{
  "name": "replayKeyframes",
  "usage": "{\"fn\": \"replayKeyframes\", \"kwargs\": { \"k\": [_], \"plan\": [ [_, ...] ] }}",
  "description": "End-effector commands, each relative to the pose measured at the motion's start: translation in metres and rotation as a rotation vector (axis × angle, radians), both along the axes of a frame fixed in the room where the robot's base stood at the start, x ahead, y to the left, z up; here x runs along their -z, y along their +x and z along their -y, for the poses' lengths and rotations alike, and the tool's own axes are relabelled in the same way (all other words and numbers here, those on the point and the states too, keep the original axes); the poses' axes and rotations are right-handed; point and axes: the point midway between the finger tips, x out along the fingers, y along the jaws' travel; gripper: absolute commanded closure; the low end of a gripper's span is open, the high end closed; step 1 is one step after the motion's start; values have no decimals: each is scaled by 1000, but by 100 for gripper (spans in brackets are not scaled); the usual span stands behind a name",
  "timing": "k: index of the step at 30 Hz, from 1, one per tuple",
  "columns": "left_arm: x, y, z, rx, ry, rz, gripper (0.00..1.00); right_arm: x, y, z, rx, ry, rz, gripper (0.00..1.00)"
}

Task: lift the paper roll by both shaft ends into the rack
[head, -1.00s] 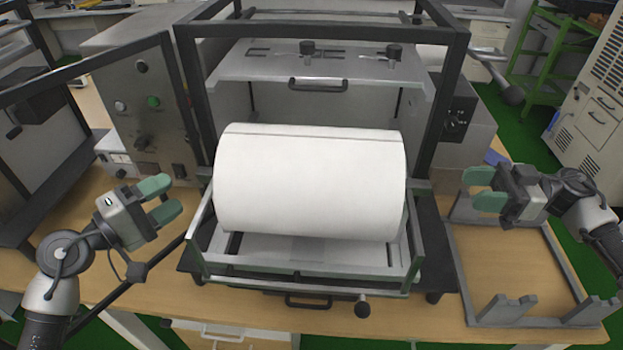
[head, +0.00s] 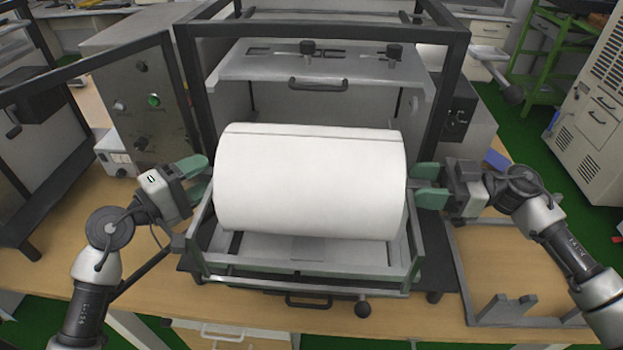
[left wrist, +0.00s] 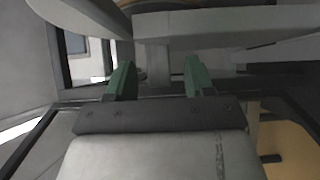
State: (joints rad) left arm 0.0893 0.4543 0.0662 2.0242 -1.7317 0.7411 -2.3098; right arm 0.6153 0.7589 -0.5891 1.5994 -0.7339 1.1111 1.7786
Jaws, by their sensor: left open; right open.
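The large white paper roll (head: 310,182) lies level in the metal frame of the machine in the head view. Its shaft ends are hard to make out there. My left gripper (head: 206,178) is at the roll's left end, its green fingers apart. The left wrist view shows the same open fingers (left wrist: 158,80) with a grey bar between and beyond them; I cannot tell if they touch it. My right gripper (head: 412,186) is open at the roll's right end, fingertips close to its edge. The rack (head: 457,270), a grey frame with notched uprights, stands at the right on the table.
A dark upright frame (head: 455,90) surrounds the machine behind the roll. A control panel (head: 145,110) with a green button stands at the left. The wooden table (head: 515,265) is bare inside the rack. A knob (head: 362,308) sticks out at the front.

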Motion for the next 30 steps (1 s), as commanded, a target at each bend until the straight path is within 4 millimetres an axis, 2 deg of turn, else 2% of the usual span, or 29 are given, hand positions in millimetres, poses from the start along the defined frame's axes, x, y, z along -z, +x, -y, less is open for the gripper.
{"fn": "replayKeyframes", "kwargs": {
  "k": [1, 11, 30],
  "plan": [
    [0, 0, 0, 0, 0, 0, 50, 0, 0, 0, 0, 0, 0, 50],
    [0, 0, 0, 0, 0, 0, 100, 0, 0, 0, 1, 0, 0, 100],
    [1, 0, 0, 1, 2, -2, 100, 0, 0, 1, 2, 0, 0, 100]
  ]
}}
